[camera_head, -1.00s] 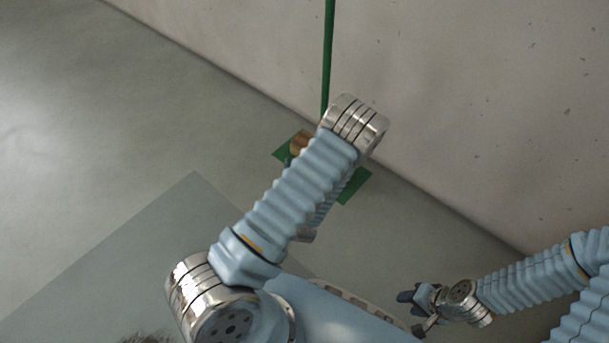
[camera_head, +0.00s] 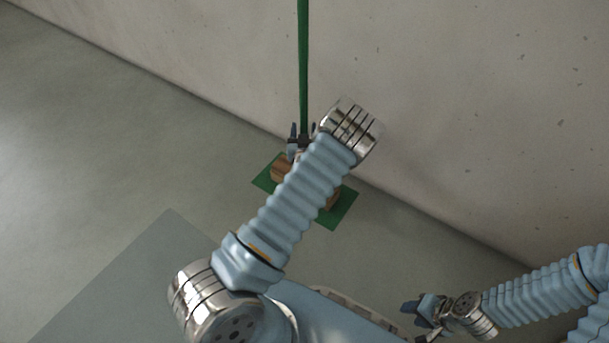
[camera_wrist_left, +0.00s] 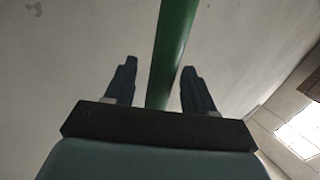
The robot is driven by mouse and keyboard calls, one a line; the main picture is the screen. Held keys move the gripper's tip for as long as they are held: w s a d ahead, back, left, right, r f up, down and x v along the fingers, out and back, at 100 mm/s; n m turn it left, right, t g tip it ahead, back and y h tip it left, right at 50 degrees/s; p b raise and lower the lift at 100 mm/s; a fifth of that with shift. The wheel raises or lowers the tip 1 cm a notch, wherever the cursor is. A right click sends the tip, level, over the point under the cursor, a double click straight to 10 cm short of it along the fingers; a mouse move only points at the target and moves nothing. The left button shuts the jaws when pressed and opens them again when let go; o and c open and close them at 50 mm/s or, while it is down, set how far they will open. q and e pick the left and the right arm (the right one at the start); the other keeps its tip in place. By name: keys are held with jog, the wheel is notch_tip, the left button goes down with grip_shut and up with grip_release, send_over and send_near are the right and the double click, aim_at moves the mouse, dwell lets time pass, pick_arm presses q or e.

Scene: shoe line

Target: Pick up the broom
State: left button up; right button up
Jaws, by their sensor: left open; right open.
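The broom has a long green handle (camera_head: 303,65) that stands upright near the wall. Its wooden head (camera_head: 281,171) shows low down, partly hidden behind my left arm. My left gripper (camera_head: 302,130) is open at the lower part of the handle. In the left wrist view the green handle (camera_wrist_left: 174,50) passes between the two open dark fingers of my left gripper (camera_wrist_left: 157,85), with a gap on each side. My right gripper (camera_head: 413,318) is open and empty at the lower right, away from the broom.
A green mat (camera_head: 343,212) lies on the floor around the broom head. A concrete wall (camera_head: 470,110) rises right behind the broom. A darker floor patch (camera_head: 130,280) lies at the lower left. The floor (camera_head: 90,130) to the left is clear.

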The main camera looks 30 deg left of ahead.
pick_arm(q)
grip_shut()
dwell(0.3)
jog(key=shift+w, duration=0.1)
dwell(1.0)
